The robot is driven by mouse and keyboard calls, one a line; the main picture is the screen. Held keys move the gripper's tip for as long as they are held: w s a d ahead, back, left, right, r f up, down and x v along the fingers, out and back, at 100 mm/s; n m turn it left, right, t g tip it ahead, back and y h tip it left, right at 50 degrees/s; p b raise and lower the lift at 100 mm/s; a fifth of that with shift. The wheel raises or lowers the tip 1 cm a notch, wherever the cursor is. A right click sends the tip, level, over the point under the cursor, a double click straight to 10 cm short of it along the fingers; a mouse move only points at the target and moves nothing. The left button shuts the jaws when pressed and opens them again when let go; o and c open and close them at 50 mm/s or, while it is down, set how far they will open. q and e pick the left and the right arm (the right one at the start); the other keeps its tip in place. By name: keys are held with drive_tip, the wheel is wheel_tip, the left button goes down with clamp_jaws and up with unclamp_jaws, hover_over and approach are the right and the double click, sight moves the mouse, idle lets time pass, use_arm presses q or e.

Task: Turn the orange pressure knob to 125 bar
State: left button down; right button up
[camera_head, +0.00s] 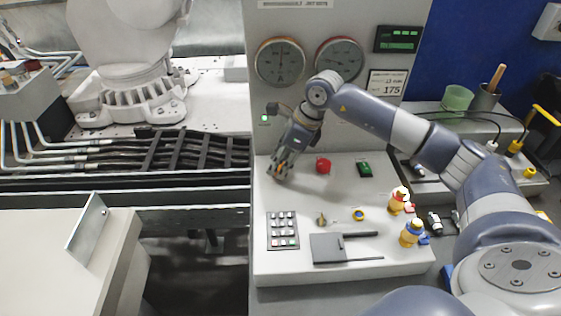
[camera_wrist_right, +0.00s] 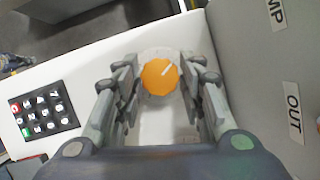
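The orange pressure knob (camera_wrist_right: 158,79) is round, with a white pointer line slanting toward the upper right in the right wrist view. It sits on a pale dial disc. My right gripper (camera_wrist_right: 160,82) has its fingers on either side of the knob, with a visible gap at least on the left. In the head view the right gripper (camera_head: 280,171) points down at the console's back left and mostly hides the knob. Two round gauges, left (camera_head: 280,61) and right (camera_head: 339,58), stand on the upright panel; their readings are too small to tell. My left gripper is out of view.
The console (camera_head: 345,270) carries a red button (camera_head: 323,165), a green switch (camera_head: 364,169), a keypad (camera_head: 282,231) and small yellow-and-blue figures (camera_head: 397,202). A posted card (camera_head: 387,83) appears to read 175. A green display (camera_head: 397,39) is above it.

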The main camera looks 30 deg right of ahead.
drive_tip(key=shift+o, duration=0.4)
drive_tip(key=shift+r, duration=0.1)
drive_tip(key=v, duration=1.1)
drive_tip(key=shift+s+r, duration=0.2)
drive_tip(key=shift+r, duration=0.2)
